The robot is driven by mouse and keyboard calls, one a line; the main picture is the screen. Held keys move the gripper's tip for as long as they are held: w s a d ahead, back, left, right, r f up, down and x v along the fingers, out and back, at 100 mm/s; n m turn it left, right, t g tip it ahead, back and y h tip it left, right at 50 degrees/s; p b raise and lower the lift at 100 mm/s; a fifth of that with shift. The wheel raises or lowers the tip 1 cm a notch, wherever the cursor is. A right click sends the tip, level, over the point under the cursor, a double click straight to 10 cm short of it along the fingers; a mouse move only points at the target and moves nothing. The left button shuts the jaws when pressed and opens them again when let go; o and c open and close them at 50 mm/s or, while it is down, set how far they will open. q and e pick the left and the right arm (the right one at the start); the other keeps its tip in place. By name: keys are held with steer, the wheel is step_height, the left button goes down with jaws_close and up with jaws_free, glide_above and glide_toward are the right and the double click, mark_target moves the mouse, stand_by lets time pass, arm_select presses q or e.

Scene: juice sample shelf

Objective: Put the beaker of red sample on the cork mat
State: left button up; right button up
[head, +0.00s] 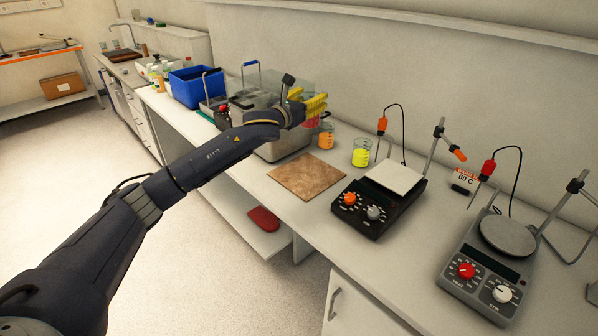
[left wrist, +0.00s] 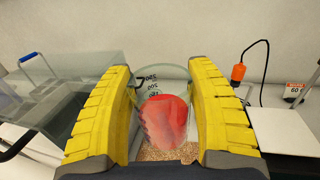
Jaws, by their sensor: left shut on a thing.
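My left gripper (head: 316,104) has yellow fingers and is shut on the beaker of red sample (left wrist: 165,115). In the head view only a little of the red beaker (head: 311,123) shows below the fingers. In the left wrist view the fingers press on both sides of the glass, and the beaker looks about upright. The cork mat (head: 307,177) lies flat and bare on the bench, nearer the front edge than the gripper. Part of the mat (left wrist: 186,152) also shows below the beaker in the left wrist view. My right gripper is not in view.
Beakers of orange sample (head: 326,137) and yellow sample (head: 362,153) stand right of the gripper. A black hotplate (head: 378,205) is close to the mat's right side. A metal bath (head: 285,147) lies behind my arm. A grey stirrer (head: 490,265) stands farther right.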

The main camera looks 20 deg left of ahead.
arm_select(q)
steer(key=f, duration=2)
steer(key=shift+a, duration=0.25)
steer(key=shift+f, duration=0.15)
steer(key=o, duration=1.4)
steer(key=shift+c, duration=0.2)
steer(key=v, duration=1.2)
